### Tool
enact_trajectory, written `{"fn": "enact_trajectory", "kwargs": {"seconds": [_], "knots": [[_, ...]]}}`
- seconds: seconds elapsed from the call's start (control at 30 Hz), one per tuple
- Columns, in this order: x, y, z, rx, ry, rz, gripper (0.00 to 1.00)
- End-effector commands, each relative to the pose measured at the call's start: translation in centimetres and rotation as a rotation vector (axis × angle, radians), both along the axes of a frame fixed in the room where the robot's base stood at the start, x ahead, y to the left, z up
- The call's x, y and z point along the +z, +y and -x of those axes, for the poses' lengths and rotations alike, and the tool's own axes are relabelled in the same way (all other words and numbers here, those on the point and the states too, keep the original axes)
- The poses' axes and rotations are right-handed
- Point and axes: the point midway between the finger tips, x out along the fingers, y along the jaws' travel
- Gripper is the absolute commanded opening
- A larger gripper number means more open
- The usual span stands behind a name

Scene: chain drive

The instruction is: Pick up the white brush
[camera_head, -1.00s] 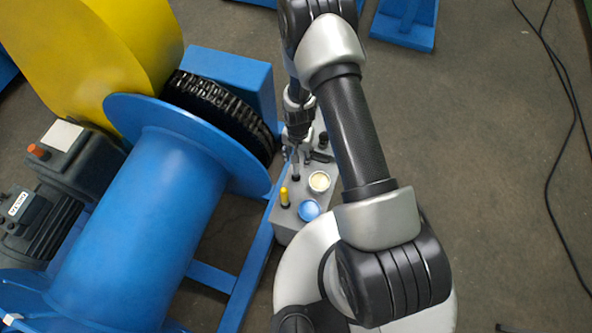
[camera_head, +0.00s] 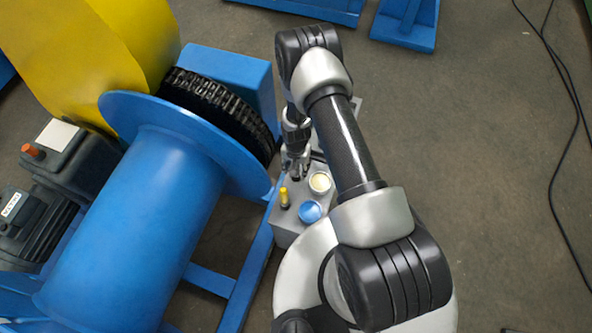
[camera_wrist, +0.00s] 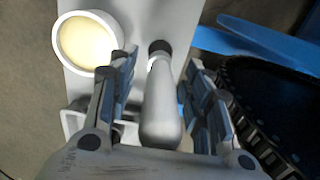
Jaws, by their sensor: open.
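The white brush (camera_wrist: 160,115) stands with its pale handle toward the camera in the wrist view, over a dark round hole in the grey holder (camera_wrist: 115,12). My gripper (camera_wrist: 160,66) is open, with one finger on each side of the handle. Gaps show between the handle and both fingers. In the head view my gripper (camera_head: 295,168) is low over the holder (camera_head: 286,235) and hides the brush there. The brush's lower end is out of sight.
On the holder stand a cream-filled pot (camera_head: 320,182), a blue-filled pot (camera_head: 309,211) and a yellow-handled brush (camera_head: 284,198). The blue drum (camera_head: 145,225) and black chain (camera_head: 222,108) are close on the left. Open floor lies right.

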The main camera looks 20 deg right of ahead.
Motion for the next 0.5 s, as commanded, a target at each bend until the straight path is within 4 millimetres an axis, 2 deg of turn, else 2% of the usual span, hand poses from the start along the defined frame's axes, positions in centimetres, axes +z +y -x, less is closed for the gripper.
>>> {"fn": "enact_trajectory", "kwargs": {"seconds": [0.07, 0.5], "knots": [[0.10, -0.01, -0.03, 0.000, 0.000, 0.000, 0.46], [0.12, 0.00, -0.02, 0.000, 0.000, 0.000, 0.17]]}}
